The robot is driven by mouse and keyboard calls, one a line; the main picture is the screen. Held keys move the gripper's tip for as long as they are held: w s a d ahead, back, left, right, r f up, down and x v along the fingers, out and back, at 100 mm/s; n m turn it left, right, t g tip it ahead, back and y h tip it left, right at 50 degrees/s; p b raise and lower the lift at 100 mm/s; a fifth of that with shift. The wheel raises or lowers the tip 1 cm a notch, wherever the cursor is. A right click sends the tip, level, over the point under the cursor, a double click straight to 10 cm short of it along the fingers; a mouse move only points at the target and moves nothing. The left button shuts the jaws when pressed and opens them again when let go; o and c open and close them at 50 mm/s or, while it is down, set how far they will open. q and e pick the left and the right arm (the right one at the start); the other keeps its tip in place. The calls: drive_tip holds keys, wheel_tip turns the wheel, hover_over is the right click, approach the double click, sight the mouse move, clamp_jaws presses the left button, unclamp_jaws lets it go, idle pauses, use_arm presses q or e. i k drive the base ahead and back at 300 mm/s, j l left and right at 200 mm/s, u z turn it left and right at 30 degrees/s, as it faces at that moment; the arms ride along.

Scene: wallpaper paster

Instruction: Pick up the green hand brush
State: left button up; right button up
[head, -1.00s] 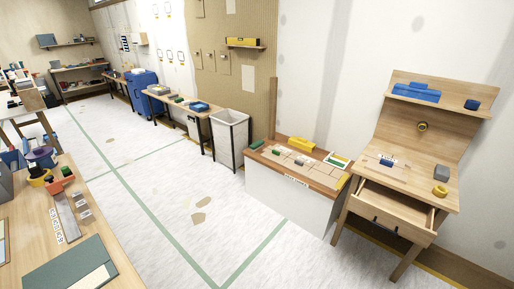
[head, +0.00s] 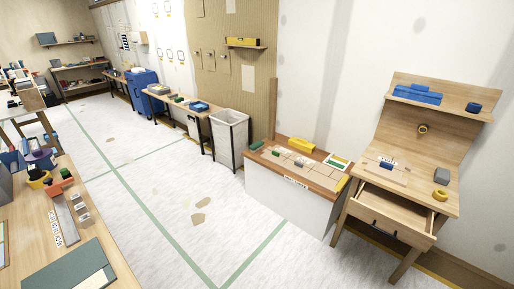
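No gripper of mine is in view. Several small green things show, and I cannot tell for sure which is the hand brush. A dark green long piece (head: 257,145) lies at the left back corner of the low white bench with a wooden top. A smaller green block (head: 276,153) lies nearer the middle of that top. Another small dark green thing (head: 66,173) is on the left workbench, by an orange bin.
The wooden workstation (head: 447,205) with an open drawer (head: 385,213) stands at right. A tall pale bin (head: 231,140) stands left of the low bench (head: 285,198). The left workbench (head: 25,252) fills the lower left. The pale floor with green lines is mostly clear.

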sight(254, 148)
drive_tip(key=i+l+u, duration=0.1)
drive_tip(key=i+l, duration=0.6)
drive_tip(key=i, duration=0.1)
